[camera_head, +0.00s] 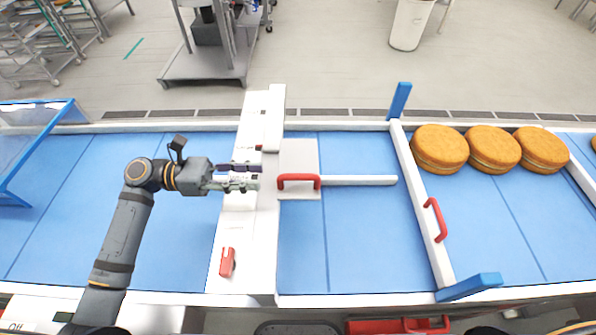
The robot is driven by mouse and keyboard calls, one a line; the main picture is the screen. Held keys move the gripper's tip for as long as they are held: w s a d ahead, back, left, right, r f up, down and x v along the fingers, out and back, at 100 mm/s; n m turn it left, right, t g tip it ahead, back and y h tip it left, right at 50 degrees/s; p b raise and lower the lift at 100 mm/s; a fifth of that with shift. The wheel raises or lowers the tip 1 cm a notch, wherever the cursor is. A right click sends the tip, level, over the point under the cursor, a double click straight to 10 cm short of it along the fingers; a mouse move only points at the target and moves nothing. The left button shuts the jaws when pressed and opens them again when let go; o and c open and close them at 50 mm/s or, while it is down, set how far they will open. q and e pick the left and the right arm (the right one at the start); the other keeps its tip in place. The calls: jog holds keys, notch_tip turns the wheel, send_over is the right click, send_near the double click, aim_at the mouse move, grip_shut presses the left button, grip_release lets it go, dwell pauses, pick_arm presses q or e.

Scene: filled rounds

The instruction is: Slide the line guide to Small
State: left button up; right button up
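A white crosswise bridge (246,131) spans the blue conveyor. To its right, a grey plate (299,158) with a red handle (298,179) carries a pale bar (360,180) pointing right. A slanted white rail (412,180) with a red handle (437,220) and blue ends crosses the belt farther right. I cannot tell for certain which is the line guide, and no "Small" mark is legible. My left gripper (238,178) is over the bridge, left of the grey plate's handle and apart from it. Its fingertips are hard to separate from small parts there. My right gripper is not in view.
Several round filled cakes (492,149) sit on the belt right of the slanted rail. A red lever (228,262) is on the bridge's near end. A clear blue-framed cover (30,145) stands at the left. The belt between bridge and rail is otherwise clear.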

aim_at(286, 177)
pick_arm(q)
jog(key=shift+f, duration=0.35)
jog(key=shift+w, duration=0.15)
jog(key=shift+w+d+r, duration=0.1)
jog(key=shift+w+d, duration=0.05)
jog(key=shift+d, duration=0.35)
jog(key=d+p, duration=0.3)
jog(key=d, duration=0.5)
jog(key=shift+d, duration=0.75)
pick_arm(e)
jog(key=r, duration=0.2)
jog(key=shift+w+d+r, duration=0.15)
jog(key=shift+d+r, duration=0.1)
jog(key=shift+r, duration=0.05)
pick_arm(q)
jog(key=shift+c, duration=0.4)
grip_shut()
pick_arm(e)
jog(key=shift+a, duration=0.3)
